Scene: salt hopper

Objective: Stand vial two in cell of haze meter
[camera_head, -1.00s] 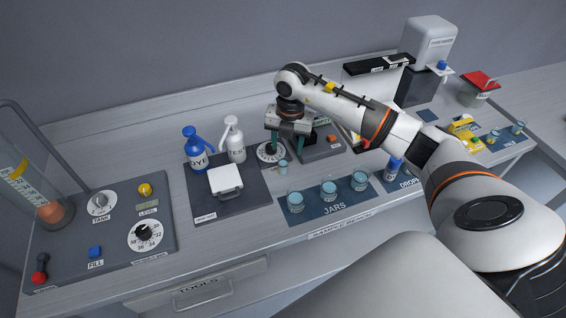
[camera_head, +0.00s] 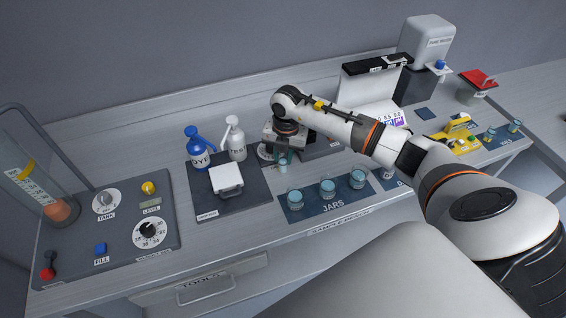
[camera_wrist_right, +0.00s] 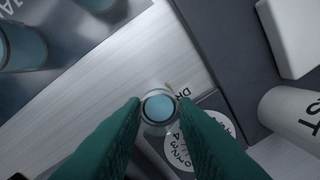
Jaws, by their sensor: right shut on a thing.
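A small clear vial (camera_head: 283,168) with pale blue liquid is between the fingers of my right gripper (camera_head: 284,156). The right wrist view shows its round mouth (camera_wrist_right: 159,107) from above, with the green fingertips closed on both sides. No number on it is readable, and I cannot tell whether its base touches the bench. My left gripper is not in view.
Several blue-filled jars stand on the JARS mat (camera_head: 335,208) in front. A white-lidded box (camera_head: 226,178), a blue bottle (camera_head: 200,153) and a white bottle (camera_head: 236,143) are to the left. A round dial (camera_head: 265,152) is close beside the gripper. A yellow holder (camera_head: 460,139) stands far right.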

